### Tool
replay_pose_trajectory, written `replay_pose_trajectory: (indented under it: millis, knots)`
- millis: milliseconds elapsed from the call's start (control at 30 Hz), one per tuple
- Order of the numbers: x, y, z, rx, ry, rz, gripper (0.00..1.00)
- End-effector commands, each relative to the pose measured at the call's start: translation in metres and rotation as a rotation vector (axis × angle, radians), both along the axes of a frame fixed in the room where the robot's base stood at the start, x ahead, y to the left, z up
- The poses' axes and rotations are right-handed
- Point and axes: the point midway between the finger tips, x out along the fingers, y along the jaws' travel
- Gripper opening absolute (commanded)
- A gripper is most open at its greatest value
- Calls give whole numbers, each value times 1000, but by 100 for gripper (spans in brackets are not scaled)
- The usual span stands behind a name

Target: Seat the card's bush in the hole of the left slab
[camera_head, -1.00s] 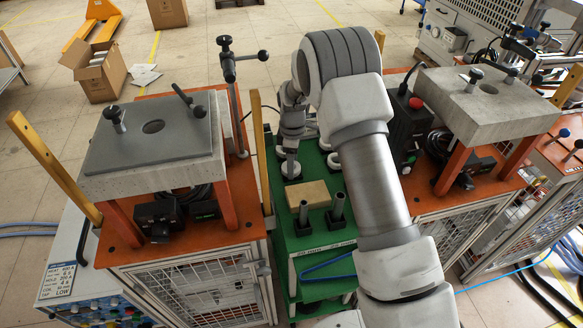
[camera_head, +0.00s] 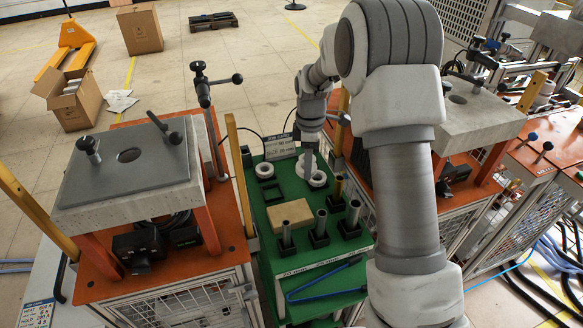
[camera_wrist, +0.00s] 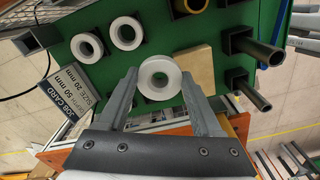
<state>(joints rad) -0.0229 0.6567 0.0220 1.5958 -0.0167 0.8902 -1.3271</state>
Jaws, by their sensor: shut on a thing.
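My gripper (camera_wrist: 160,76) is shut on a white ring-shaped bush (camera_wrist: 147,80), held between its fingertips with the hole facing the wrist camera. In the head view my gripper (camera_head: 308,140) is over the far part of the green bench, and its fingertips are unclear there. The left slab (camera_head: 75,216) lies well to its left, topped by a dark grey plate with an open round hole (camera_head: 129,155). The job card (camera_wrist: 65,92) stands at the bench's far end; its size line seems to read 20 mm. Two other white rings (camera_wrist: 86,47) (camera_wrist: 124,32) lie on the bench.
A wooden block (camera_head: 290,214) and several upright tubes (camera_head: 320,224) stand on the near half of the bench. A tall clamp post (camera_head: 204,100) and a yellow post (camera_head: 240,175) rise between bench and left slab. Two black-knobbed clamps (camera_head: 88,148) (camera_head: 160,125) flank the hole.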

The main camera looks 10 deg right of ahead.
Motion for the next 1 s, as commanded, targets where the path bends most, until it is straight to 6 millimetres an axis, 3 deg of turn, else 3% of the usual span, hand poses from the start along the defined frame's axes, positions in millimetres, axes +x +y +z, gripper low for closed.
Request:
replay_pose_trajectory:
  millis: [233, 1000]
  knots:
    - [-4, -16, 13, 0, -2, 0, 0]
    - [-4, -17, 75, 0, -3, 0, 0]
